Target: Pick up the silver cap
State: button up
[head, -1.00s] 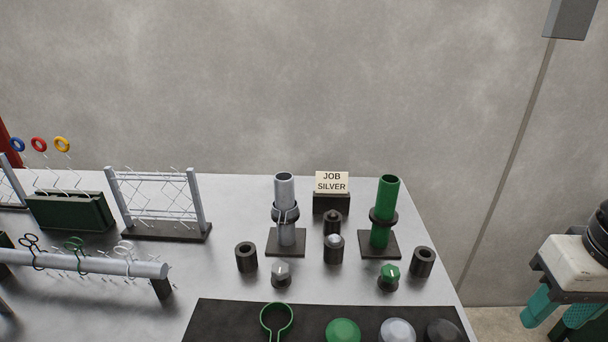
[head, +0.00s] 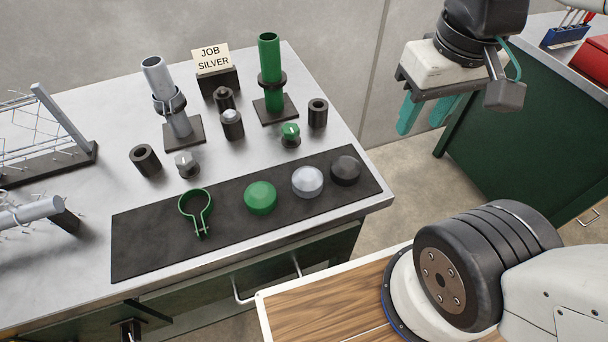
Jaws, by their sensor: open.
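The silver cap (head: 307,181) is a rounded, light grey dome lying on the dark mat (head: 150,240) near the front right of the table. It sits between a green cap (head: 260,197) on its left and a black cap (head: 346,170) on its right. My gripper (head: 424,115) is in the upper right of the head view, with teal fingers apart and nothing between them. It hangs beyond the table's right edge, up and to the right of the silver cap. The cap is in full view.
A green ring clamp (head: 195,209) lies on the mat. Behind stand a silver post (head: 158,78), a green post (head: 269,60), several small dark holders and knobs, and a "JOB SILVER" sign (head: 213,59). A green cabinet (head: 500,120) stands at the right, across a floor gap.

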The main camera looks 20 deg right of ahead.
aim_at(307, 181)
jog(key=k, duration=0.95)
jog(key=u, duration=0.8)
jog(key=i, duration=0.55)
jog(key=z, duration=1.25)
